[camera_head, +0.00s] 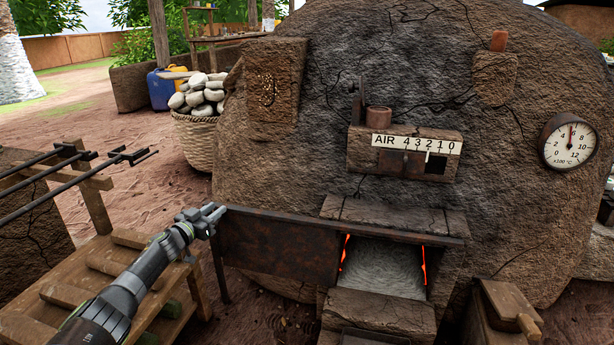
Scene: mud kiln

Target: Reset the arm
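My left arm comes in from the lower left, and my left gripper (214,212) is at the left end of the rusty metal kiln door (275,248). Its fingers are close to the door's upper left corner; I cannot tell whether they touch it or how far they are apart. The door stands to the left of the kiln mouth (382,268), which is open with an orange glow at both sides and a pale floor inside. My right gripper does not show.
The mud kiln (340,70) fills the middle and right, with an air slider (415,145) and a dial gauge (569,142). A wooden stand (70,293) is below my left arm, and metal rods (65,185) lie at left. A basket of stones (196,130) stands behind.

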